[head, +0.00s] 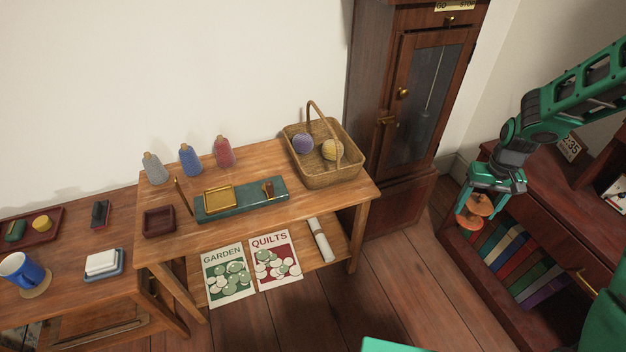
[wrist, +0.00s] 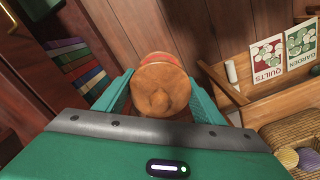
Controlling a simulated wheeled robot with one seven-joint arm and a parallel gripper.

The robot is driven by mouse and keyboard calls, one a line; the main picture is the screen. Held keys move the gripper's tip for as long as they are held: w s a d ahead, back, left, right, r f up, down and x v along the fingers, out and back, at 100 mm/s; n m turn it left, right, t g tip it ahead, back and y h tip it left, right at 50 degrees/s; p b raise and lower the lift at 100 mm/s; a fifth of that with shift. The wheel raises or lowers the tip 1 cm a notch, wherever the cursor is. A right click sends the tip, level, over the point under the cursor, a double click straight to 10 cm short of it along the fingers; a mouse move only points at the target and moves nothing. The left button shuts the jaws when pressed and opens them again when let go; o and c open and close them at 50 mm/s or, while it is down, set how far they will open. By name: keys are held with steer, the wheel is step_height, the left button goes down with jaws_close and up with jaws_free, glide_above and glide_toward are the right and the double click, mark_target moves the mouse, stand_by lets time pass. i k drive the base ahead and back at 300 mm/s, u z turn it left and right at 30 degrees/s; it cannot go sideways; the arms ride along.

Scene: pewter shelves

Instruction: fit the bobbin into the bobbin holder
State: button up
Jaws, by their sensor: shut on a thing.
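The bobbin (head: 475,211) is an orange-brown wooden spool with round flanges. My gripper (head: 484,196) is shut on it, high at the right, in front of the dark red bookcase and well away from the work table. In the wrist view the bobbin (wrist: 158,92) sits between the two teal fingers of my gripper (wrist: 161,88), one round end facing the camera. I cannot tell for certain which part is the bobbin holder.
A wicker basket (head: 325,176) with yarn balls stands at the table's right end. Several thread cones (head: 190,160) stand along the back, and a dark red box (head: 159,221) is at the left. A tall clock cabinet (head: 395,190) stands between table and bookcase. Open floor lies between them.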

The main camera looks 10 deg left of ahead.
mark_target(222, 198)
steer(key=z, duration=0.5)
steer(key=k, duration=1.5)
steer(key=u, duration=1.15)
steer(key=i, duration=1.05)
steer(key=z, duration=0.05)
